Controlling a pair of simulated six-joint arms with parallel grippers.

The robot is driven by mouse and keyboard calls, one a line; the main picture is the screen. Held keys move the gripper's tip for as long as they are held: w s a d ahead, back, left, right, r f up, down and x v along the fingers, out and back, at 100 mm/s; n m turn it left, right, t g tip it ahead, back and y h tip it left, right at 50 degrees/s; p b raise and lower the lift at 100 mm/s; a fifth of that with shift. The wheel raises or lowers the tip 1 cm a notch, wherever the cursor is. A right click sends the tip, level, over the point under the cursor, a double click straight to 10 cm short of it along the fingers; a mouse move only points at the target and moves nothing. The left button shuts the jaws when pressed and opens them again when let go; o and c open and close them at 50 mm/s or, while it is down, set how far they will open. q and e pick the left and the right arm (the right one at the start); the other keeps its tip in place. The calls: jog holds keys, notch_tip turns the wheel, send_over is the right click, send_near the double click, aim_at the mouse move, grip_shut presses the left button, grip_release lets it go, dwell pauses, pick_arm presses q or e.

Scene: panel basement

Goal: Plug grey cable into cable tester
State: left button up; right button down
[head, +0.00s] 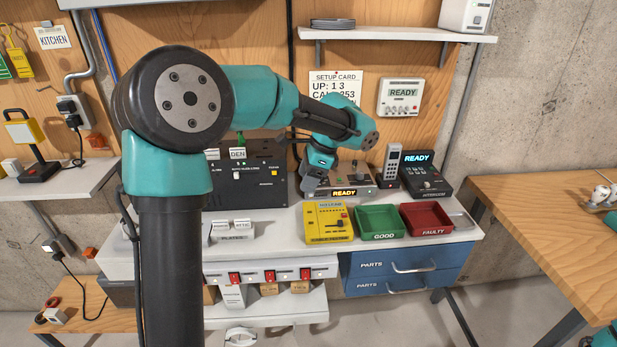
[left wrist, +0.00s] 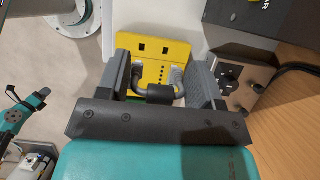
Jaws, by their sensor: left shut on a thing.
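The yellow cable tester (head: 328,222) sits on the white bench, left of the green tray. In the left wrist view the tester (left wrist: 153,47) shows two dark square sockets, close beyond the fingers. My left gripper (head: 316,178) is above the bench, behind the tester in the head view, its fingers largely hidden there. In the left wrist view the left gripper (left wrist: 158,80) is shut on the grey cable (left wrist: 158,93), a short dark loop with lighter ends towards the tester. I cannot tell whether either end touches it. My right gripper is not seen.
The green GOOD tray (head: 380,222) and red FAULTY tray (head: 427,219) stand right of the tester. A box reading READY (head: 344,192) is behind it. White plates (head: 232,230) lie to the left. A dark panel (head: 258,178) stands at the back.

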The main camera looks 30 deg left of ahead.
pick_arm(q)
jog(key=shift+f, duration=0.1)
send_over(308, 217)
jog(key=shift+s+f, duration=0.1)
jog(key=shift+f, duration=3.85)
jog(key=shift+f, duration=1.1)
dwell(1.5)
jog(key=o, duration=1.2)
jog(key=shift+r, duration=0.1)
